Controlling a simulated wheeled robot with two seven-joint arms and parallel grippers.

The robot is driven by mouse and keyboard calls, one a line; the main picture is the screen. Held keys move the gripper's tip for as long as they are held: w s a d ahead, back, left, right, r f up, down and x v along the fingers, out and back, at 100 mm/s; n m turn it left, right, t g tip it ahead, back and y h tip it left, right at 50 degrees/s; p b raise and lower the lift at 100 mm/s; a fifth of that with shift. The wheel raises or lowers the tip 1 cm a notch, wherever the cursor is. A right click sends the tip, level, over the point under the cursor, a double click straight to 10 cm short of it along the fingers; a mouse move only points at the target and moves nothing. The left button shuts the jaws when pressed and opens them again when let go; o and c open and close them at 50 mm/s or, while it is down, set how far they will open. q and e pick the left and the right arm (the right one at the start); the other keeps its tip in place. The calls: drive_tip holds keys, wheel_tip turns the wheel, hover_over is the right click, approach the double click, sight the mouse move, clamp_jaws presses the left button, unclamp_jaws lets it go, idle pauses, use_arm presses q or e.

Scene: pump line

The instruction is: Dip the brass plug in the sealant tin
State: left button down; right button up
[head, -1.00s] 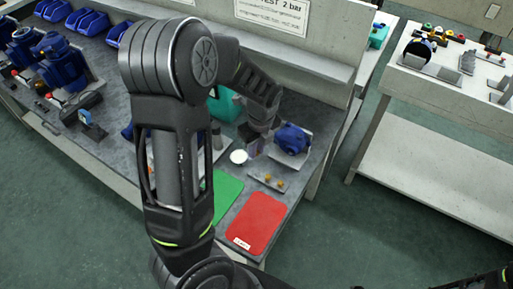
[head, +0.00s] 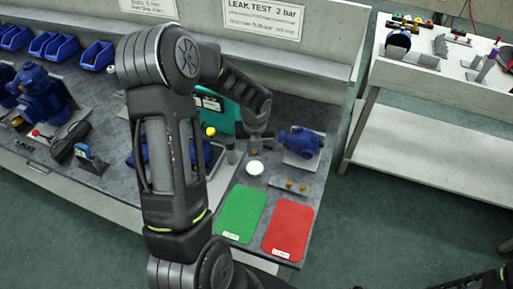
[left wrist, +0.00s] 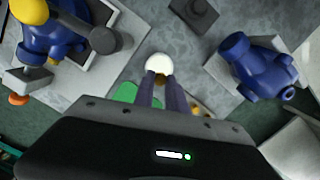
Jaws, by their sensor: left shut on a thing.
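My left gripper (head: 255,147) is shut on a brass plug (head: 254,152), a small brass spot at its fingertips. The white-topped sealant tin (head: 254,168) stands on the bench just below the plug in the head view, with a small gap in the picture. In the left wrist view the tin (left wrist: 158,63) shows just beyond the fingertips (left wrist: 160,77), and the fingers hide most of the plug. Whether the plug touches the tin I cannot tell.
A small tray (head: 303,191) with brass plugs lies right of the tin. A blue pump body (head: 300,142) sits on a plate behind it. A green mat (head: 240,212) and a red mat (head: 288,228) lie at the front. A teal box (head: 226,115) stands behind.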

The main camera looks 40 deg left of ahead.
sight(255, 167)
use_arm(q)
drive_tip(key=shift+m, duration=0.3)
drive_tip(key=shift+w, duration=0.1)
wheel_tip(255, 167, down, 6)
drive_tip(key=b, duration=0.6)
drive_tip(key=shift+f, duration=0.5)
idle(1.0)
drive_tip(key=shift+f, duration=0.15)
idle(1.5)
drive_tip(key=shift+r, duration=0.25)
wheel_tip(255, 167, up, 7)
drive_tip(key=p, duration=0.6)
drive_tip(key=shift+f, duration=0.1)
